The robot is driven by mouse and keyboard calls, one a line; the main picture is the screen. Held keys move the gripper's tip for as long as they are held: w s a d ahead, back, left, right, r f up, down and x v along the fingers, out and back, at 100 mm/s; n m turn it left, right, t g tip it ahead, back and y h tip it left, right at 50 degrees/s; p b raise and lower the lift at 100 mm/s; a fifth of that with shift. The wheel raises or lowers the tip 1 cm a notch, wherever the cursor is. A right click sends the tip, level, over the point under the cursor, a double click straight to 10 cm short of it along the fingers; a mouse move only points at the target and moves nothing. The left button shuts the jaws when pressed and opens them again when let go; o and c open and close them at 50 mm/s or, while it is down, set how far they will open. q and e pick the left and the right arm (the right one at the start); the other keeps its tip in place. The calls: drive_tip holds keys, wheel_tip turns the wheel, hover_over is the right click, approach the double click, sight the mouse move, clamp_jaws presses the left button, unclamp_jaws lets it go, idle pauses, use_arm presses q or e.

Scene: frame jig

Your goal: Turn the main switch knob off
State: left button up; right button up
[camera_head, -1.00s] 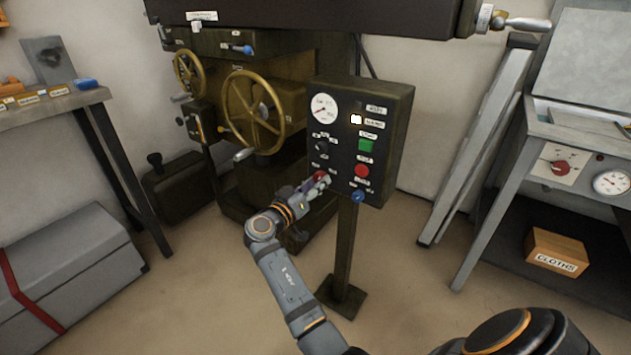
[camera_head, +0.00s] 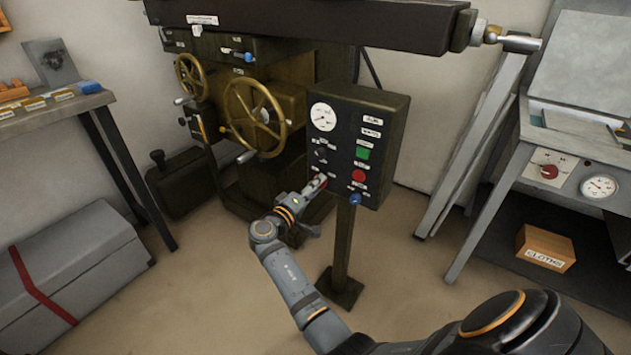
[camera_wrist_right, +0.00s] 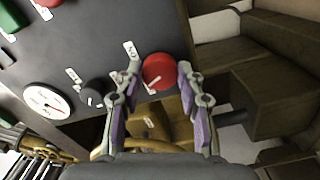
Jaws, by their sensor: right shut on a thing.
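The control panel (camera_head: 385,150) stands on a post. The main switch knob is the red knob at its lower left; my gripper mostly hides it in the head view, but it shows clearly in the right wrist view (camera_wrist_right: 157,70). My left gripper is not in view.
Near the knob are a small black knob (camera_head: 320,155), a red button (camera_head: 358,175), a green button (camera_head: 362,154), a blue knob (camera_head: 355,199) and a gauge (camera_head: 322,117). A brass handwheel (camera_head: 254,118) is left of the panel. The floor in front is clear.

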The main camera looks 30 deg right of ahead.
use_arm(q)
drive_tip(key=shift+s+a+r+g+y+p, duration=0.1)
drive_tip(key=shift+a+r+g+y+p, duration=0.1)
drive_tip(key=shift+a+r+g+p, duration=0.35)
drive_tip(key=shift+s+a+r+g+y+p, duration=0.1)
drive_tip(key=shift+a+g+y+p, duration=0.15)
drive_tip(key=shift+p, duration=0.6)
use_arm(e)
drive_tip(key=shift+r+n, duration=0.1)
drive_tip(key=shift+n, duration=2)
drive_tip(key=o, duration=1.2)
drive_tip(key=shift+c, duration=0.2)
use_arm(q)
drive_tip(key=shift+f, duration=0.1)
